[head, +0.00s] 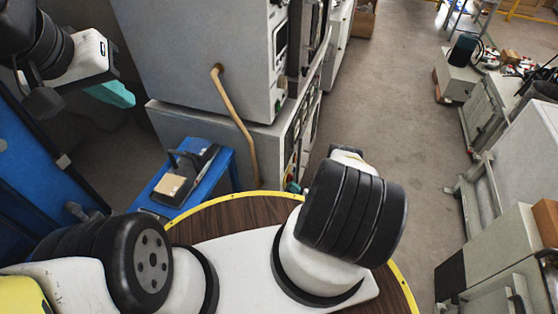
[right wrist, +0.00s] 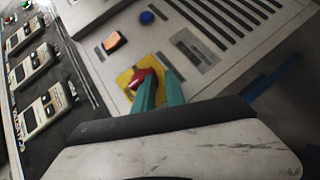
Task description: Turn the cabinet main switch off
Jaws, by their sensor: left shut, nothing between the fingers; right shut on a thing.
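The main switch is a red knob (right wrist: 146,82) on a yellow plate (right wrist: 125,76), on the cabinet's light grey panel (right wrist: 110,65) in the right wrist view. My right gripper (right wrist: 157,76) has its teal fingers at the knob, shut on it. The fingers cover part of the knob, so its exact angle is hard to read. In the head view my right arm hides most of this gripper and the switch beside the grey cabinet (head: 225,125). My left gripper (head: 122,95) is at the upper left of the head view, shut and empty, away from the cabinet.
The panel also carries an orange rocker (right wrist: 114,41), a blue button (right wrist: 147,17) and several meters (right wrist: 40,113). A blue stool (head: 190,172) with a dark device stands left of the cabinet. Open floor (head: 395,100) lies to the right; benches line the right edge.

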